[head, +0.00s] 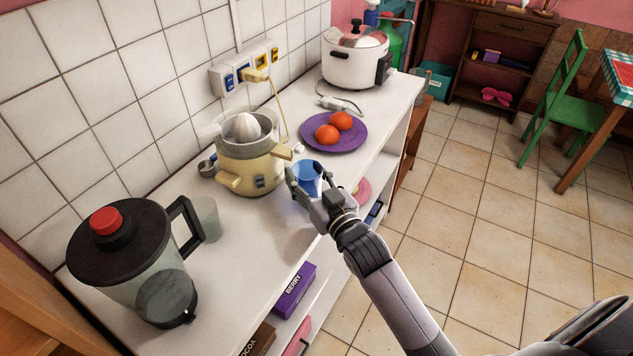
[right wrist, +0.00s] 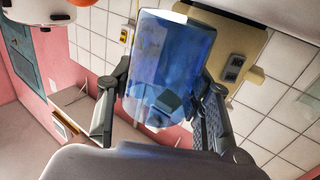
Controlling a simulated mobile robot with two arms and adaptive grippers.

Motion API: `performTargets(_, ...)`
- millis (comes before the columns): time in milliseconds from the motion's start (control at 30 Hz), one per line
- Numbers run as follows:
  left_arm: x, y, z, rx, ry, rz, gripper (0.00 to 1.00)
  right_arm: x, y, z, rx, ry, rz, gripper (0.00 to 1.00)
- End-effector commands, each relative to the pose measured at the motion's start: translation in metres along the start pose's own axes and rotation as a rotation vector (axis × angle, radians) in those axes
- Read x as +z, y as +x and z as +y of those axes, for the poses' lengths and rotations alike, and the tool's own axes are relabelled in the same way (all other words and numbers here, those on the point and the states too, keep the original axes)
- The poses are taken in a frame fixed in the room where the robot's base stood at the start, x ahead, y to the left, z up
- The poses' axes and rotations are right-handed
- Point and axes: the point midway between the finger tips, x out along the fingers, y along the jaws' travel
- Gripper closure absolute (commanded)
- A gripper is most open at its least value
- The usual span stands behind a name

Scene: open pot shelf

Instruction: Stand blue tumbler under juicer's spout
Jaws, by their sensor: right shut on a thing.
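The blue tumbler (head: 307,176) is upright at the front part of the white counter, just right of the juicer. My right gripper (head: 308,192) is shut on it, one finger on each side, as the right wrist view also shows with the tumbler (right wrist: 165,65) between the fingers (right wrist: 160,100). I cannot tell whether the tumbler's base touches the counter. The cream juicer (head: 248,165) stands near the wall with a white reamer on top. Its spout (head: 283,151) juts toward the tumbler, which is beside it, not beneath it. My left gripper is not in view.
A purple plate (head: 345,142) with two oranges (head: 327,134) lies behind the tumbler. A rice cooker (head: 354,57) stands at the far end. A blender jug (head: 135,260) and a clear glass (head: 207,217) stand nearer. The counter in front of the juicer is clear.

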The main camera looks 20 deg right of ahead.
Motion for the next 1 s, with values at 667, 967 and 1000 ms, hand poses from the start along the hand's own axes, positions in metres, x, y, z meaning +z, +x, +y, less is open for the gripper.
performTargets(667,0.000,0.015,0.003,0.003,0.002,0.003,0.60,0.011,0.022,-0.014,0.000,0.001,0.001,0.85)
performTargets(967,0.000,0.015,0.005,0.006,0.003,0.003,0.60,0.011,0.022,-0.014,0.000,0.001,0.001,0.50)
performTargets(1000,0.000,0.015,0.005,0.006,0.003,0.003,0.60,0.011,0.022,-0.014,0.000,0.001,0.001,0.47)
